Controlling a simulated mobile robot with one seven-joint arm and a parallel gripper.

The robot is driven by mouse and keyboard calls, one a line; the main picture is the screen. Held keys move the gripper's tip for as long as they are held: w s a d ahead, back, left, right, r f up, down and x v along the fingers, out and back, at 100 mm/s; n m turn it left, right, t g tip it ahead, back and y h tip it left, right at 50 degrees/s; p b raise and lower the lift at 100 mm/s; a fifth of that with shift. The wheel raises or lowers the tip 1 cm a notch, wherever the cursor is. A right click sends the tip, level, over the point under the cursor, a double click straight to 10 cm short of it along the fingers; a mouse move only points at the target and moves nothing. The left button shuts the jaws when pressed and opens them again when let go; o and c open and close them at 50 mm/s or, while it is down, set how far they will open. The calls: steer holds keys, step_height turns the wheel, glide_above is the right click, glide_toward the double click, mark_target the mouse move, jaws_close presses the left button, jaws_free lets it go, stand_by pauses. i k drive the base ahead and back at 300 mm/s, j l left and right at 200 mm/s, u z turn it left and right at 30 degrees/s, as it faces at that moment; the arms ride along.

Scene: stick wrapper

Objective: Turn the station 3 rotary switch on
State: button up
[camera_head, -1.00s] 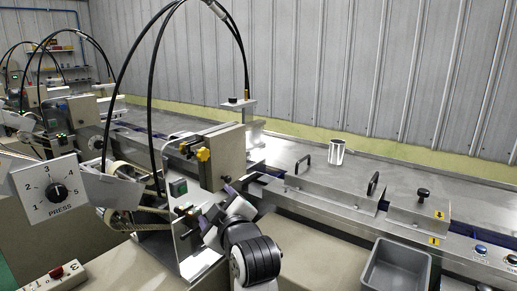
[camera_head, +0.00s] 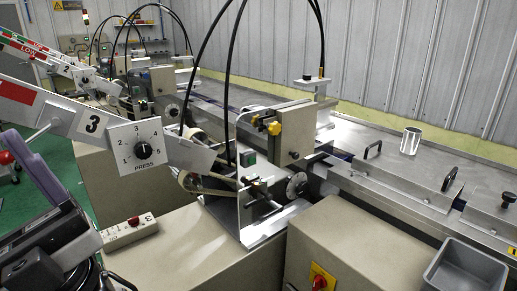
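A red rotary switch on a yellow plate (camera_head: 321,278) is on the front of the beige cabinet at the bottom edge of the head view. It is partly cut off, and I cannot read its position. My gripper (camera_head: 36,178), with purple-grey parts, is at the far left, well apart from the red switch. Its fingertips do not show clearly enough to tell their opening.
A small box with a red button (camera_head: 133,221) lies on the cabinet top, right of my arm. A grey bin (camera_head: 465,270) is at the lower right. A metal cup (camera_head: 410,140) stands on the conveyor table (camera_head: 352,129). Black cables arch above the machine.

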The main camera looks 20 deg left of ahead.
mark_target(134, 221)
steer(key=u, duration=1.25)
